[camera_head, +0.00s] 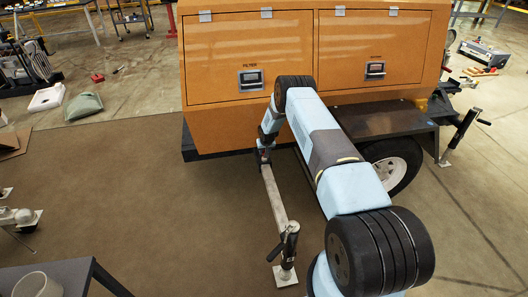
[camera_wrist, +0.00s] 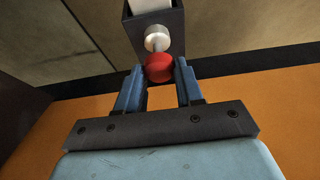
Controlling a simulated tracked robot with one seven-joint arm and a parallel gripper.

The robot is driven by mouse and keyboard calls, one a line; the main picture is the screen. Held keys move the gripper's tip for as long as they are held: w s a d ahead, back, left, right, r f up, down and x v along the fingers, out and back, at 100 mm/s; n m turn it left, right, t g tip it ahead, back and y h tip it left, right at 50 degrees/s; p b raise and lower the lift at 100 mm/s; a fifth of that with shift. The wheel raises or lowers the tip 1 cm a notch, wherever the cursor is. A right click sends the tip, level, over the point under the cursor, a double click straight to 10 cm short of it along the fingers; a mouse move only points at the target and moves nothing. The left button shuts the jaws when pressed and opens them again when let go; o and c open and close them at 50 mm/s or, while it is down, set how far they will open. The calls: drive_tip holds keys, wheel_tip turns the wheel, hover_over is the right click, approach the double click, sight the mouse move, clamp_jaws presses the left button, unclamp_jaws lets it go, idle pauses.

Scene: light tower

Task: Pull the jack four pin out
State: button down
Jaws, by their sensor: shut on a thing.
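My gripper (camera_wrist: 160,80) is shut on a red ball-shaped knob (camera_wrist: 160,68), one blue finger on each side of it. The knob sits at the end of a pale round pin collar (camera_wrist: 157,40), which comes out of a dark square bracket (camera_wrist: 172,22) in the wrist view. In the head view my gripper (camera_head: 265,155) is at the lower edge of the orange light tower (camera_head: 250,120), where a grey outrigger beam (camera_head: 273,198) starts. A jack (camera_head: 288,250) stands upright at the beam's near end, with a foot plate on the floor. The knob is too small to make out there.
The orange tower body has two latched doors. A wheel (camera_head: 395,165) under a dark fender is right of my arm, and another jack (camera_head: 460,135) stands farther right. The brown floor left of the beam is clear.

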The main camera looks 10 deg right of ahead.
drive_tip(key=shift+r, duration=0.1)
drive_tip(key=shift+w+r, duration=0.1)
drive_tip(key=shift+r, duration=1.2)
drive_tip(key=c, duration=1.2)
unclamp_jaws()
drive_tip(key=shift+o, duration=0.9)
drive_tip(key=shift+r, duration=0.15)
drive_tip(key=o, duration=0.3)
